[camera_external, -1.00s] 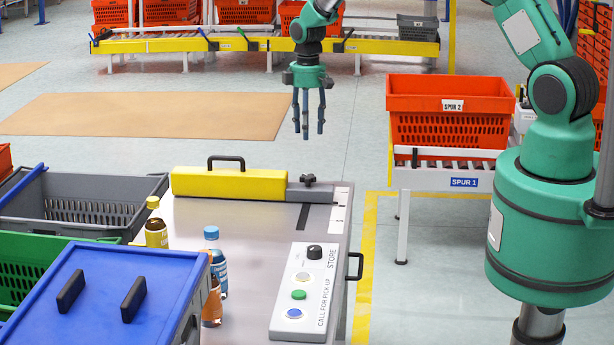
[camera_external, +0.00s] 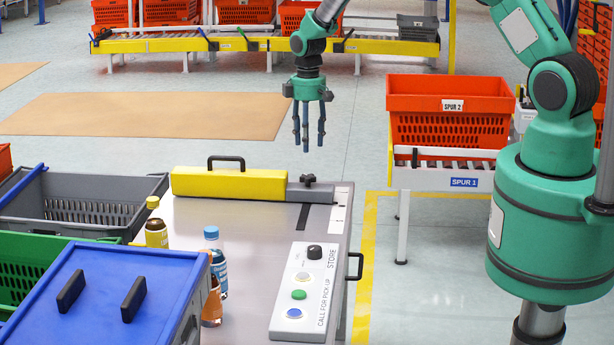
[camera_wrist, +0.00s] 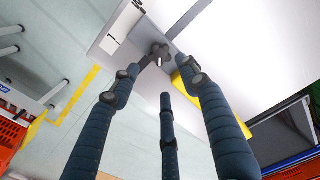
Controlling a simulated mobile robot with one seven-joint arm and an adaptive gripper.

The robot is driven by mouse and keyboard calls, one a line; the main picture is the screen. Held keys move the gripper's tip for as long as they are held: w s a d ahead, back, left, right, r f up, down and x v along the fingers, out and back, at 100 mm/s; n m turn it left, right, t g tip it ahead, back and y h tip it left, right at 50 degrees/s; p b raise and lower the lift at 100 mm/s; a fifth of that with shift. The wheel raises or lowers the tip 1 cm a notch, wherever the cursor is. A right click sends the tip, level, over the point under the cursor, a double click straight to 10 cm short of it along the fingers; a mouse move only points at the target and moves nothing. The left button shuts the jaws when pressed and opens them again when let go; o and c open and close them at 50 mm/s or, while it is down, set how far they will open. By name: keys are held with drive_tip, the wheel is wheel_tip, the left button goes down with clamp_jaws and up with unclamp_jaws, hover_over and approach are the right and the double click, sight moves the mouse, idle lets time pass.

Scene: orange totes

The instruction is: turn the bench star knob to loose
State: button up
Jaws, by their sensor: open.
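The bench star knob (camera_external: 308,180) is a small dark lobed knob on the grey block (camera_external: 312,193) at the far right end of the yellow bar on the bench (camera_external: 220,225). In the wrist view the star knob (camera_wrist: 160,50) shows near the top centre, beyond my fingertips. My gripper (camera_external: 308,148) hangs fingers down above the knob, with a gap between them. Its fingers are spread and empty. In the wrist view my gripper (camera_wrist: 165,85) shows three dark blue fingers apart, with nothing between them.
The yellow bar (camera_external: 225,184) has a black handle on top. A control panel (camera_external: 300,305) with a black dial and coloured buttons lies at the front right. Bottles (camera_external: 212,255) and a blue-lidded tote (camera_external: 95,290) stand left. An orange tote (camera_external: 450,105) sits on the conveyor at right.

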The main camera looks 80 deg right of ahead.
sight(308, 176)
wheel_tip(308, 176, down, 10)
drive_tip(key=shift+f+p, duration=0.1)
drive_tip(key=shift+p, duration=0.25)
idle(0.4)
